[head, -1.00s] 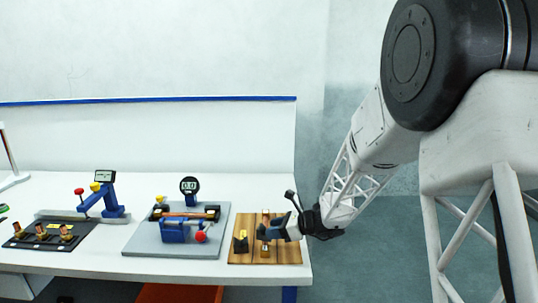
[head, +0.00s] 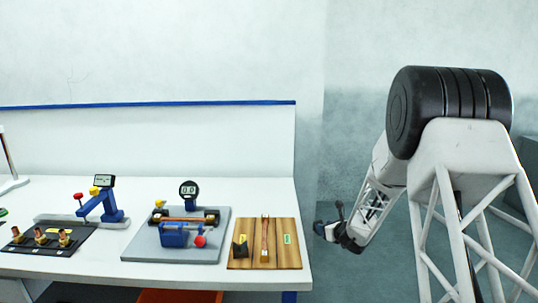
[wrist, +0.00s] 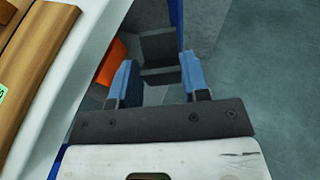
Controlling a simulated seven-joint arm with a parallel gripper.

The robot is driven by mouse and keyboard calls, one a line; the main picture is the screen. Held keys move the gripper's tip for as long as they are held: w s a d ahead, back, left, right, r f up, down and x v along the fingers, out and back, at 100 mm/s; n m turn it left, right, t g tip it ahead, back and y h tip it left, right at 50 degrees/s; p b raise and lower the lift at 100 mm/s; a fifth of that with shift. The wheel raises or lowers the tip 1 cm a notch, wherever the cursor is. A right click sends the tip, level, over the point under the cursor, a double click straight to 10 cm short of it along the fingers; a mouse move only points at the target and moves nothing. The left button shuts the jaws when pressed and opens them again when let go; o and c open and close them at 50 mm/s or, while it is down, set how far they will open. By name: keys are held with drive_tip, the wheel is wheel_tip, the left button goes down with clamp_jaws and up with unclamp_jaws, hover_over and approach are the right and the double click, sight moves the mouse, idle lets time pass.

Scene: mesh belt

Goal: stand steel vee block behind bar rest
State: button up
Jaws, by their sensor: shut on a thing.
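My gripper (head: 322,229) is off the right end of the table, beside a wooden board. In the wrist view, its two blue fingers (wrist: 160,82) are on either side of a dark grey block (wrist: 158,48) with angled faces, which looks like the steel vee block. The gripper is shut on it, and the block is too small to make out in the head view. On the board stands a slim, copper-coloured upright piece (head: 265,238), which may be the bar rest. A dark wedge-like block (head: 240,249) with a yellow mark stands to its left.
The wooden board (head: 287,257) has a green label and bare room right of the upright piece. Left of it are a grey plate (head: 140,249) with a dial gauge (head: 188,189), and a black mat with several brass fittings. An orange bin (head: 180,296) is below.

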drive_tip(key=shift+w+d+f+m+t+h, duration=0.2)
drive_tip(key=shift+d+f+m+h, duration=0.2)
drive_tip(key=shift+f, duration=0.45)
drive_tip(key=shift+w+d+f+m+t+h, duration=0.2)
drive_tip(key=shift+d+f, duration=0.25)
drive_tip(key=shift+f, duration=0.4)
drive_tip(key=shift+w+d+f+m+t+h, duration=0.1)
drive_tip(key=shift+w+d+f+m+h, duration=0.1)
drive_tip(key=shift+d+f+m+h, duration=0.45)
drive_tip(key=shift+a+f+n+y, duration=0.2)
drive_tip(key=shift+a+n+y, duration=0.05)
drive_tip(key=a, duration=0.7)
drive_tip(key=shift+r, duration=0.1)
idle(1.9)
